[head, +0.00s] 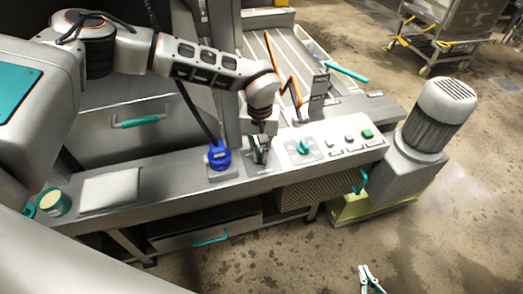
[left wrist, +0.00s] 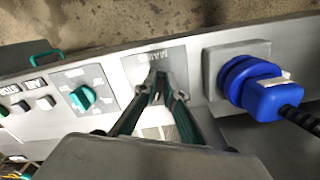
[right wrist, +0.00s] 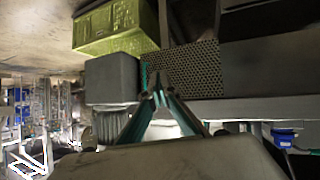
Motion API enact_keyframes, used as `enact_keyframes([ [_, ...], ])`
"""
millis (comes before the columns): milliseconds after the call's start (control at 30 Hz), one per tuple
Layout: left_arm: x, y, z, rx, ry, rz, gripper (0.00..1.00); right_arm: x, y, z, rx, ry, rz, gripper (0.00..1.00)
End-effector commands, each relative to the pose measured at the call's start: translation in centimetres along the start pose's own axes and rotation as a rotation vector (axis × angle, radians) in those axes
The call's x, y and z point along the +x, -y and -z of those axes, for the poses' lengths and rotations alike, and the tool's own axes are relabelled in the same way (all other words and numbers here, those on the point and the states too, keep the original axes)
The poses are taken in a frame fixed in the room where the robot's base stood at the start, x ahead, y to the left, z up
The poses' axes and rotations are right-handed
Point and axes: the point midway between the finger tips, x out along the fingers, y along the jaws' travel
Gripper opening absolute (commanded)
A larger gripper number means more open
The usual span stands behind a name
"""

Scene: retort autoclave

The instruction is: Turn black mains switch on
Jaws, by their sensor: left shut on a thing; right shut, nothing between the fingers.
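The mains plate (left wrist: 143,58), with its lettering upside down, shows in the left wrist view on the grey control panel. My left gripper (left wrist: 161,92) is over this plate, its fingers closed together on the black mains switch. The fingers hide most of the switch, so its on or off position cannot be told. In the head view my left gripper (head: 259,157) reaches down to the panel between the blue plug and the teal rotary knob. My right gripper (head: 371,283) is shut and empty, low over the floor at the bottom edge; its closed tips also show in the right wrist view (right wrist: 157,97).
A blue plug (head: 219,155) with a black cable sits left of the switch. A teal knob (head: 303,146) and a green button (head: 367,134) are to the right. A motor (head: 437,112) stands at the panel's right end. Floor at the lower right is clear.

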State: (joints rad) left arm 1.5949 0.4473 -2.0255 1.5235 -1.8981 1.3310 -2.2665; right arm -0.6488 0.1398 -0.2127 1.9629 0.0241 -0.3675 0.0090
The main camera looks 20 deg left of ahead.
Motion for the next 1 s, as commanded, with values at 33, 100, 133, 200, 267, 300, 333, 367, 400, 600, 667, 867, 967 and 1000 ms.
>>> enact_keyframes([
  [33,-0.2,0.1,-0.1,0.041,0.002,0.001,0.00,-0.2,-0.1,0.3,-0.001,0.001,-0.001,0.00],
  [100,-0.2,0.1,-0.1,0.100,0.002,0.000,0.00,-0.3,-0.3,0.2,-0.002,0.007,-0.004,0.00],
  [133,-0.1,0.2,0.0,0.124,0.002,0.001,0.00,-0.4,-0.4,0.0,-0.003,0.012,-0.006,0.00],
  [200,-0.1,0.3,0.0,0.176,0.002,0.001,0.00,-0.4,-0.8,-0.5,-0.003,0.024,-0.011,0.00],
  [267,-0.1,0.3,0.0,0.217,0.001,0.001,0.00,-0.5,-1.1,-0.9,-0.003,0.034,-0.017,0.00],
  [300,-0.1,0.4,0.0,0.242,0.001,0.001,0.00,-0.6,-1.3,-1.0,-0.002,0.039,-0.021,0.00],
  [333,-0.1,0.4,0.0,0.258,0.001,0.001,0.00,-0.6,-1.4,-1.1,-0.002,0.041,-0.022,0.00],
  [367,-0.1,0.4,0.0,0.275,0.001,0.001,0.00,-0.6,-1.4,-1.2,-0.002,0.044,-0.023,0.00],
  [400,-0.1,0.5,0.0,0.294,0.002,0.001,0.00,-0.7,-1.4,-1.3,-0.001,0.047,-0.024,0.00],
  [600,0.0,0.5,0.0,0.365,0.002,0.000,0.00,-0.8,-1.3,-1.8,0.004,0.060,-0.024,0.00],
  [667,0.0,0.5,0.0,0.376,0.002,0.000,0.00,-0.8,-1.3,-1.8,0.005,0.061,-0.024,0.00],
  [867,0.0,0.6,0.0,0.396,0.002,0.000,0.00,-0.8,-1.4,-1.7,0.008,0.061,-0.027,0.00],
  [967,0.0,0.6,0.0,0.398,0.002,0.000,0.00,-0.8,-1.4,-1.7,0.009,0.061,-0.028,0.00],
  [1000,0.0,0.6,0.0,0.398,0.002,0.000,0.00,-0.8,-1.4,-1.7,0.009,0.061,-0.028,0.00],
])
